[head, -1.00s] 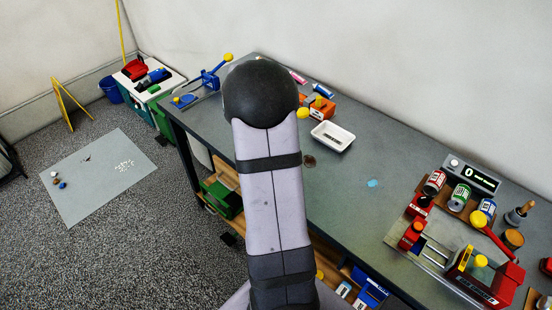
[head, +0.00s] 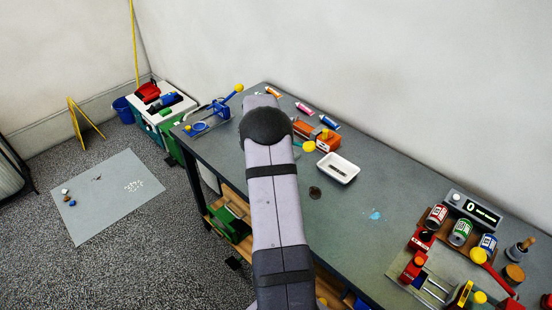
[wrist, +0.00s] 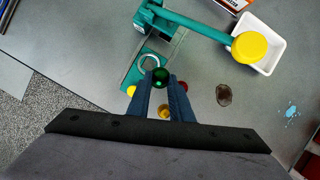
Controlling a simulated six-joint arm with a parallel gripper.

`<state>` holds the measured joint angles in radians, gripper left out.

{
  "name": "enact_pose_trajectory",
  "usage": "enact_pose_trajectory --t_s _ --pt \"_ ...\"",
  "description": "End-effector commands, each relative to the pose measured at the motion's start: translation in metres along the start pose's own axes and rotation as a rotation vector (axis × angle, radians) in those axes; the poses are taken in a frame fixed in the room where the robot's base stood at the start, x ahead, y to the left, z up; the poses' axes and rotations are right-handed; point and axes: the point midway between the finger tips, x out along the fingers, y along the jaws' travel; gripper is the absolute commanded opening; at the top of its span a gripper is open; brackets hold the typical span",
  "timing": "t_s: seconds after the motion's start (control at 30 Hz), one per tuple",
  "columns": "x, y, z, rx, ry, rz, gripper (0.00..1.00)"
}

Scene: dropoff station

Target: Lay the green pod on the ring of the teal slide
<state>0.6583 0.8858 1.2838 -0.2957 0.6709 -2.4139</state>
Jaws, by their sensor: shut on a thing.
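In the wrist view the green pod (wrist: 160,76) is a shiny dark green ball between my fingertips. My gripper (wrist: 161,82) is shut on it. The teal slide (wrist: 133,76) lies just past the fingertips, and its pale ring (wrist: 150,62) shows just above and left of the pod in the picture. The pod overlaps the ring's near edge in this view; I cannot tell the height between them. The slide joins a teal press (wrist: 160,17) with a lever ending in a yellow knob (wrist: 251,47). In the head view my arm hides the gripper, pod and teal slide.
A white tray (head: 338,168) stands right of my arm, near an orange device (head: 328,141). A blue device (head: 209,121) is at the bench's left end. Cans (head: 460,232) and red tools stand at the right. A dark stain (wrist: 223,94) marks the bench, whose middle is clear.

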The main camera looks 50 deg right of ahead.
Motion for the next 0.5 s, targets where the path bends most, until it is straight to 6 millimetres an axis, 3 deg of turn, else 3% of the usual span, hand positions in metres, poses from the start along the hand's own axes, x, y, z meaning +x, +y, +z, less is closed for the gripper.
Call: enact_pose_trajectory --t_s 0.2,0.5 --pt "0.012 0.018 0.018 -0.092 -0.007 0.038 0.08" --pt "0.018 0.023 0.022 -0.126 -0.011 0.052 0.08"
